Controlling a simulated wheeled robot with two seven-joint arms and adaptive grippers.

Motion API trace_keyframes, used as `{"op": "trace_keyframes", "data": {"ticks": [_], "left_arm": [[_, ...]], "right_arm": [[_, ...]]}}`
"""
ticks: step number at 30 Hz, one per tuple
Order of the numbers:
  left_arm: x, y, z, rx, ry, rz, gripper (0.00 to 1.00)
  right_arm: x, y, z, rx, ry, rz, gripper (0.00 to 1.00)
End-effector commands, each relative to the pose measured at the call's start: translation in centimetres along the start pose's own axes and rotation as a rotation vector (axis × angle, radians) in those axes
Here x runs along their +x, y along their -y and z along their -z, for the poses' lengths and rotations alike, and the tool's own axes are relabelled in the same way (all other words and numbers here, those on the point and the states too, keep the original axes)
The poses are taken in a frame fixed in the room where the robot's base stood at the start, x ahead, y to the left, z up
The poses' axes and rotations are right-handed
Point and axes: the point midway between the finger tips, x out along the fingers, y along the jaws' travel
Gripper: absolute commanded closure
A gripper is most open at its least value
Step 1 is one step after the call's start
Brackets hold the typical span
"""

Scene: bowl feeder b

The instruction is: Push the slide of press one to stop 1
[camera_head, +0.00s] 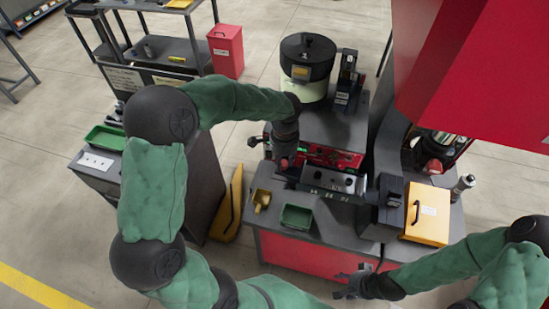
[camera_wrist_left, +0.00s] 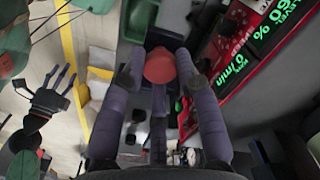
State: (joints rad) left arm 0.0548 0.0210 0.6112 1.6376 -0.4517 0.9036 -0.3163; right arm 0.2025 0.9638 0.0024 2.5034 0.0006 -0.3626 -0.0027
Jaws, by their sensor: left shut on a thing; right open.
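The press one unit has a red front with a display (camera_head: 335,156) in the head view. My left gripper (camera_head: 284,163) reaches down at the left end of this red front. In the left wrist view a red rounded knob (camera_wrist_left: 160,66) sits between the fingers of my left gripper (camera_wrist_left: 158,58), which is shut on it. The slide and its stop marks cannot be made out; the gripper covers that spot in the head view. My right gripper (camera_head: 354,284) is open and empty, low in front of the red bench.
A green tray (camera_head: 296,217) and a yellow scoop (camera_head: 261,200) lie on the bench front. A grey box with knobs (camera_head: 330,181) stands below the display. A black-topped bowl feeder (camera_head: 307,60) stands behind, and a yellow box (camera_head: 427,212) stands at right.

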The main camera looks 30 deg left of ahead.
Motion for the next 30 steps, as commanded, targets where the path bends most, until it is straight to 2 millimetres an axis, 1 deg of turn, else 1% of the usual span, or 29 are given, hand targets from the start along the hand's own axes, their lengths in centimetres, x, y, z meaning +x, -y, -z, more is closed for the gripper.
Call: {"op": "trace_keyframes", "data": {"ticks": [1,5,18,24,30], "left_arm": [[0.1,-1.0,1.0,0.006,-0.002,-0.001,1.0],[0.1,-3.4,3.3,0.008,-0.001,-0.001,1.0],[0.0,-12.0,11.9,0.006,-0.001,-0.002,1.0],[0.1,-15.1,15.0,0.005,-0.001,-0.001,1.0],[0.0,-17.1,17.0,0.001,-0.001,-0.002,1.0]], "right_arm": [[0.0,0.0,0.0,0.0,0.0,0.0,0.44],[0.1,0.0,0.0,0.0,0.0,0.0,0.44],[-0.1,0.0,0.0,0.0,0.0,0.0,0.44],[-0.3,0.1,0.0,0.0,0.0,0.0,0.44],[-0.4,0.1,0.0,0.0,0.0,0.0,0.44]]}}
